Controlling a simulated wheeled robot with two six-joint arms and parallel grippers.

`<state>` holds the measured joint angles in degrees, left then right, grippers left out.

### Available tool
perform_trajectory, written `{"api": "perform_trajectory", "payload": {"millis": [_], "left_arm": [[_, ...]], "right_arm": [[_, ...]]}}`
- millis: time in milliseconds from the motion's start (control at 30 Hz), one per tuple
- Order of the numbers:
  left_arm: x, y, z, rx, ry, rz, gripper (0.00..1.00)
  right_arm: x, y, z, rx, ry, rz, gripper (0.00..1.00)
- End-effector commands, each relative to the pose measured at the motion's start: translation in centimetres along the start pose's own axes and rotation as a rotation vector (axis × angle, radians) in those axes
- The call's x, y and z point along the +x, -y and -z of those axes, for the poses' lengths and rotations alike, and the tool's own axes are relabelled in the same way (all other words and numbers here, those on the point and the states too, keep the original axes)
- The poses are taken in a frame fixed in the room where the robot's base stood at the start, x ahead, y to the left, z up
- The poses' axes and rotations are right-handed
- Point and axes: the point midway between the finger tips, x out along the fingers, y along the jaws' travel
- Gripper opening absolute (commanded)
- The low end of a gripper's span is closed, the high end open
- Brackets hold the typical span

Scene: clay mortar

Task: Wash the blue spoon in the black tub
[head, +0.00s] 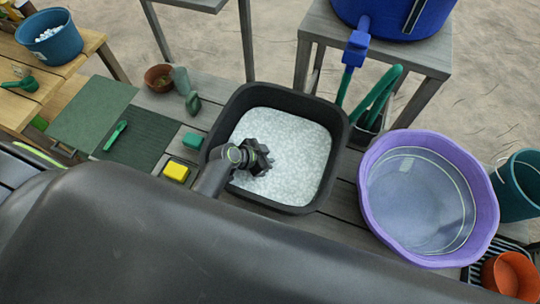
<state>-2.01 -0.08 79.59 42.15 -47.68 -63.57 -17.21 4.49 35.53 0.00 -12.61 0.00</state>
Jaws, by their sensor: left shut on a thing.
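The black tub (338,146) stands on the slatted table in the middle of the head view, full of white foam (300,150). My left gripper (262,158) is inside the tub, at the left part of the foam, pointing down into it. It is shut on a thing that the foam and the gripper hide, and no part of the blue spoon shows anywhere. My right gripper is not in view.
A purple basin (483,190) of clear water stands to the right. A yellow sponge (176,171) and a green block (193,140) lie left of the tub. A green spoon (115,135) lies on a ribbed dark mat (140,148). A blue tank (395,12) stands behind.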

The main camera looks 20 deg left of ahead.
Motion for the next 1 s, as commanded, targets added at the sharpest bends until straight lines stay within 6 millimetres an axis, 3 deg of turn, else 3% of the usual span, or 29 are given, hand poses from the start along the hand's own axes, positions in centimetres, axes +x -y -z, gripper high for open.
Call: {"api": "perform_trajectory", "payload": {"millis": [167, 1000], "left_arm": [[-0.2, -0.2, 0.2, -0.004, 0.001, -0.003, 0.0], [-6.2, 0.0, 6.7, -0.001, -0.001, 0.0, 0.0]], "right_arm": [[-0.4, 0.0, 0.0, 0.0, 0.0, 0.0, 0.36], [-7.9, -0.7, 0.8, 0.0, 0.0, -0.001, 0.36]]}}
